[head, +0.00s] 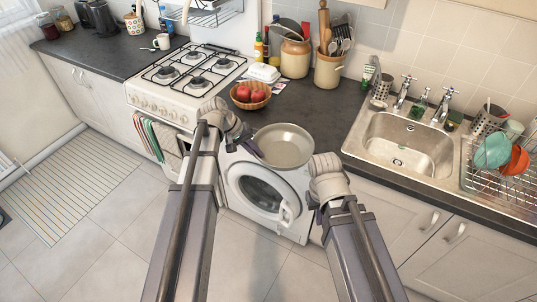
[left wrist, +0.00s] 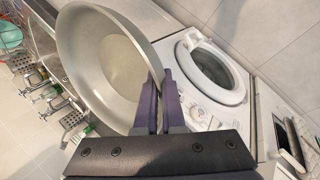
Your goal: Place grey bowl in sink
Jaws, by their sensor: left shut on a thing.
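The grey bowl (head: 284,146) is held in the air in front of the counter edge, above the washing machine's front. My left gripper (head: 256,149) is shut on its left rim. In the left wrist view, the purple fingers (left wrist: 157,100) pinch the rim of the bowl (left wrist: 112,65). The steel sink (head: 399,142) is in the counter to the right, its basin empty with a drain at the bottom. My right gripper (head: 314,203) is right of and below the bowl, apart from it; its fingers are too small and hidden to judge.
A wooden bowl with red fruit (head: 251,95) stands on the counter behind the grey bowl. Taps (head: 403,92) and bottles line the sink's back. A dish rack (head: 500,170) with coloured bowls is right of the sink. The washing machine (head: 268,192) is below.

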